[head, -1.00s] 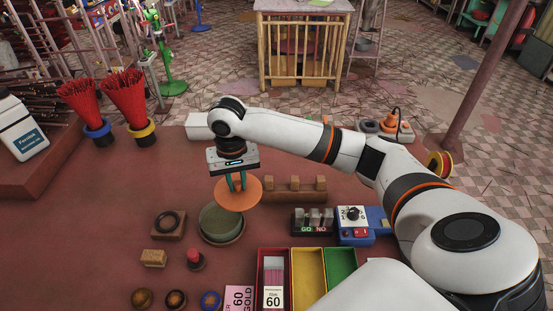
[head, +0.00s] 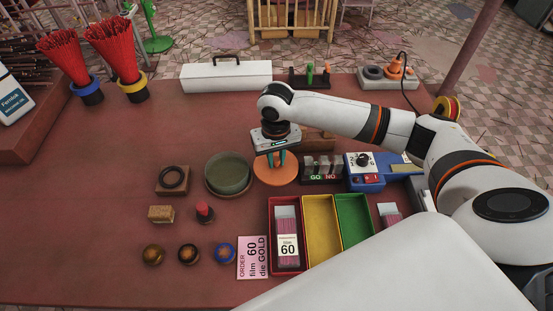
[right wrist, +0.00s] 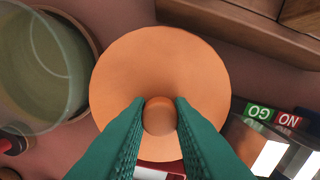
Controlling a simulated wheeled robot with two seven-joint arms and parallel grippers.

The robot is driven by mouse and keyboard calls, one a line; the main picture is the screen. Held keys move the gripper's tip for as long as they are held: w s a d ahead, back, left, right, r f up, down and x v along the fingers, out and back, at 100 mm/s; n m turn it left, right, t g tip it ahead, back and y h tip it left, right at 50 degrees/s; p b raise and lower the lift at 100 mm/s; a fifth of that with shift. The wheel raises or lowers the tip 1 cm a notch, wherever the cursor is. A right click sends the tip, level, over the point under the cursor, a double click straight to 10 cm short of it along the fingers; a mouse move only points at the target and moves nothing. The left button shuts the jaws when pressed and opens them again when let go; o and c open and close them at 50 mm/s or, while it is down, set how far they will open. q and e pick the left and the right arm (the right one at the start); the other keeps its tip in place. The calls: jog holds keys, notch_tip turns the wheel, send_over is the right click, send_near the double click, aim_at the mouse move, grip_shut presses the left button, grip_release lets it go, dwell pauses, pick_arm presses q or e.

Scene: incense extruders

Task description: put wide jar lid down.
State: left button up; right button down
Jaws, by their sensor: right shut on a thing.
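The wide jar lid is an orange disc (head: 276,174) with a round knob (right wrist: 160,116) at its middle. My right gripper (head: 277,160) is shut on that knob from above, with its green fingers on both sides. The lid is level, just right of the open green jar (head: 229,172), low over the red table; I cannot tell whether it touches the top. The jar stands uncovered and also shows at the left of the right wrist view (right wrist: 40,70). My left gripper is not in view.
A wooden block (head: 319,140) stands behind the lid. A GO/NO gauge (head: 322,171) and a blue device (head: 365,172) stand to its right. Red, yellow (head: 322,228) and green trays lie in front. The table left of the jar has free room.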

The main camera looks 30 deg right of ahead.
jog(key=shift+f, duration=0.8)
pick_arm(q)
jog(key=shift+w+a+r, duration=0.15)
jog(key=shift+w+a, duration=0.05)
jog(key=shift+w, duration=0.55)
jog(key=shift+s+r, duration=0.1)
pick_arm(e)
jog(key=shift+f, duration=0.2)
jog(key=shift+f, duration=0.1)
jog(key=c, duration=1.3)
grip_release()
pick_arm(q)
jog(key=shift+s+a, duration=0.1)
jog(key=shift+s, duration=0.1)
